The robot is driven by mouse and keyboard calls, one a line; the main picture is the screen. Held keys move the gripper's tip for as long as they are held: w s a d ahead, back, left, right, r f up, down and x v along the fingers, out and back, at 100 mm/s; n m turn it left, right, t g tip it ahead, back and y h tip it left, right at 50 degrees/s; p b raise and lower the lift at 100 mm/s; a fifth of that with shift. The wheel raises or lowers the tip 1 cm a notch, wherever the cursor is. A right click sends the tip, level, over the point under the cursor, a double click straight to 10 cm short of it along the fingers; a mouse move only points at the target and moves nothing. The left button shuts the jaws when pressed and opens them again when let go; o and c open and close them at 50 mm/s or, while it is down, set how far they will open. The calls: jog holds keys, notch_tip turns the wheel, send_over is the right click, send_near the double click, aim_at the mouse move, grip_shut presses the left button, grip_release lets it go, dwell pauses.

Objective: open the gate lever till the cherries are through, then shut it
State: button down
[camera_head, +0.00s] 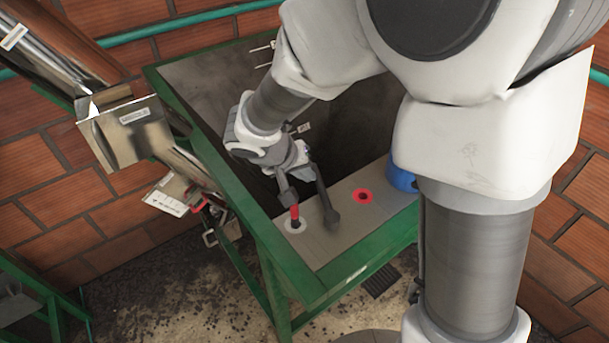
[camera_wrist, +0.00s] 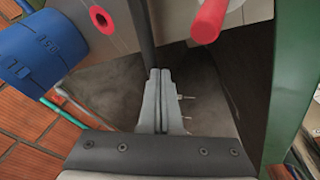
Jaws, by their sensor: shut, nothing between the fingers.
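A red upright grip (camera_head: 295,213) stands over a white ring at the near left of the grey panel; its round end faces the camera in the wrist view (camera_wrist: 208,25). A dark grey bar (camera_head: 323,196) with a rounded end lies to its right; it also shows in the wrist view (camera_wrist: 143,30). I cannot tell which part is the gate lever. My gripper (camera_wrist: 159,74) is shut and empty, its fingers over the dark hollow and in line with the bar. Whether they touch it is unclear. In the head view it sits just above the red grip (camera_head: 287,190). I make out no cherries.
A red ring (camera_head: 363,196) and a blue rounded thing (camera_head: 402,176) are to the right on the panel. A green frame (camera_head: 285,262) surrounds the dark hollow. A shiny metal chute (camera_head: 122,130) stands at the left. Brick walls are close behind.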

jog(key=shift+w+d+f+m+b, duration=0.1)
jog(key=shift+d+m+b, duration=0.1)
jog(key=shift+m+b, duration=0.15)
jog(key=b, duration=0.1)
jog(key=d+m+b, duration=0.1)
jog(key=d+m+g+h+b, duration=0.1)
jog(key=shift+w+f+b, duration=0.25)
jog(key=shift+w+b, duration=0.05)
jog(key=shift+w, duration=0.1)
jog(key=d+m+g+b, duration=0.1)
jog(key=d+m+b, duration=0.1)
jog(key=m, duration=0.1)
jog(key=shift+w+d+r+g+h, duration=0.1)
jog(key=shift+d+g+h, duration=0.15)
jog(key=shift+g+h, duration=0.15)
jog(key=shift+d+m+g+b, duration=0.5)
jog(key=shift+d+m+b, duration=0.35)
jog(key=shift+m, duration=0.1)
jog(key=shift+s+d+r+m+g+b, duration=0.1)
jog(key=shift+s+d+m+g+b, duration=0.15)
jog(key=shift+d+m+g, duration=0.25)
jog(key=shift+s+d+r+m+g+b, duration=0.1)
jog(key=shift+s+d+m+g, duration=0.15)
jog(key=shift+d+m, duration=0.4)
jog(key=shift+s+d+m+g, duration=0.35)
jog(key=shift+d+m+g, duration=0.15)
jog(key=shift+m, duration=0.3)
jog(key=shift+s+d+m+g, duration=0.3)
jog(key=shift+d+m+g, duration=0.2)
jog(key=shift+m, duration=0.25)
